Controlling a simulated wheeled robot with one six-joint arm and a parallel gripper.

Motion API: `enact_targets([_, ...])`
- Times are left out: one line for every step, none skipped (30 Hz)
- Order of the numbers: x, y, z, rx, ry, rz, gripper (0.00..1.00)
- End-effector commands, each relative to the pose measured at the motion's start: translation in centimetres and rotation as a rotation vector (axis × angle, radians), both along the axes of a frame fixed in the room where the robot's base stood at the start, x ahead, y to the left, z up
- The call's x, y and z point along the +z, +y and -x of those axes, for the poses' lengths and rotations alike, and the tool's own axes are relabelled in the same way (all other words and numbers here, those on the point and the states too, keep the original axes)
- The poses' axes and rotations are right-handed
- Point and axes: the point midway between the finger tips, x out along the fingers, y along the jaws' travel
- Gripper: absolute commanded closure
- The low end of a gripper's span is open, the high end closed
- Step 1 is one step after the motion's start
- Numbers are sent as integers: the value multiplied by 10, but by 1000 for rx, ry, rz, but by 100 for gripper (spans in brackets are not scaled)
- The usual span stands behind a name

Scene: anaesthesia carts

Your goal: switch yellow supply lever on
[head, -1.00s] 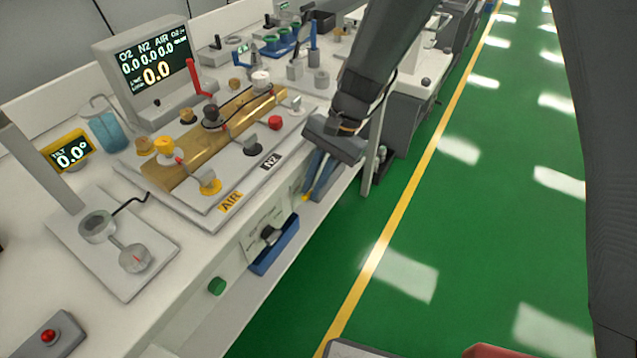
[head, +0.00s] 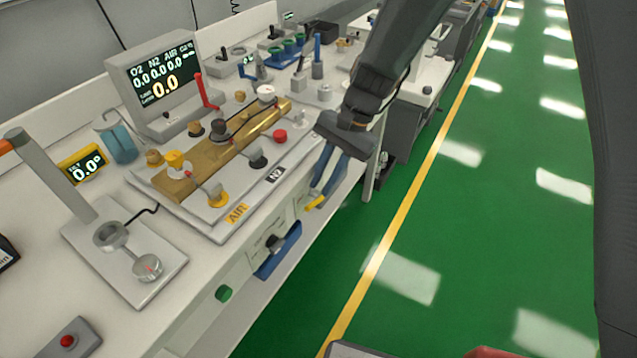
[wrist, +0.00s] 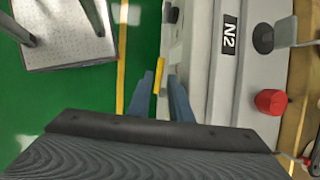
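A yellow bar-shaped handle (head: 315,202) shows low at the bench's front face, just beyond my gripper (head: 322,195). I take it for the supply lever; its mount is hidden. In the wrist view the yellow handle (wrist: 159,75) lies near the fingertips, between the two blue fingers. My gripper (wrist: 160,80) is open with a narrow gap, pointing down toward the handle. I cannot tell whether a finger touches it. A separate yellow-based knob (head: 218,197) sits on the panel by the AIR label.
Green floor (head: 450,240) to the right is open.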

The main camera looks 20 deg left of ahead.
Motion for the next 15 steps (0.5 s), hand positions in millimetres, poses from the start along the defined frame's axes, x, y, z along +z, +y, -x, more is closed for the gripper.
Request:
enact_targets([10,-2,0,-1,0,-1,82])
enact_targets([13,-3,0,-1,0,0,82])
enact_targets([17,-4,-1,0,1,0,82])
enact_targets([19,-5,-1,0,1,0,82])
enact_targets([22,-6,-1,1,1,1,82])
enact_targets([25,-6,-2,2,2,0,82])
enact_targets([26,-7,-2,2,2,1,82])
enact_targets([27,-7,-2,3,2,1,82])
enact_targets([29,-8,-2,3,2,1,82])
enact_targets([29,-8,-3,3,1,1,82])
enact_targets([30,-8,-3,3,1,1,82])
enact_targets([30,-8,-3,3,2,1,82])
enact_targets([30,-8,-3,4,2,1,82])
enact_targets([29,-8,-3,5,1,1,82])
enact_targets([29,-8,-2,5,1,1,82])
